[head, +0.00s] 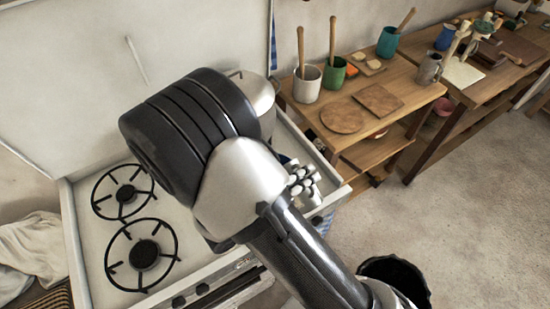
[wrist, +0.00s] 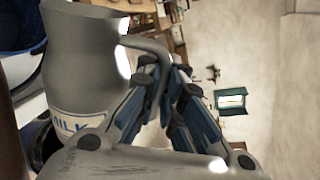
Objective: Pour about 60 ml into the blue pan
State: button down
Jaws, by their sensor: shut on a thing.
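My gripper (wrist: 165,95) is shut on the handle of a grey milk jug (wrist: 85,65) in the wrist view. The jug has a label with blue letters, partly cut off by my gripper. How far the jug tilts and whether liquid leaves it, I cannot tell. A dark blue curved rim at the upper left of the wrist view, beside the jug's mouth, looks like the blue pan (wrist: 18,30). In the head view my arm hides the jug and nearly all of the pan; only some of my gripper (head: 303,180) shows past the arm, at the stove's right side.
The white stove (head: 80,225) has bare burners on its left. A pale metal pot (head: 257,92) stands behind my arm. A wooden shelf table (head: 395,80) with cups and boards stands to the right. A black bin (head: 398,268) stands on the floor.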

aim_at(292, 165)
jog(key=shift+w+a+r+n+p, duration=0.35)
jog(key=shift+r+n+p, duration=0.15)
jog(key=shift+r+p, duration=0.1)
jog(key=shift+w+a+r+n+p, duration=0.15)
jog(key=shift+w+r+n+p, duration=0.15)
jog(key=shift+p, duration=0.15)
jog(key=shift+w+a+r+n+g+p, duration=0.2)
jog(key=shift+w+a+r+n+p, duration=0.3)
jog(key=shift+p, duration=0.4)
jog(key=shift+w+a+r+n+g+p, duration=0.15)
jog(key=shift+w+a+p, duration=0.25)
jog(key=shift+w+p, duration=0.4)
jog(key=shift+s+f, duration=0.1)
jog(key=shift+w+a+r+n+p, duration=0.3)
jog(key=shift+n+p, duration=0.25)
jog(key=shift+p, duration=0.3)
dwell(0.5)
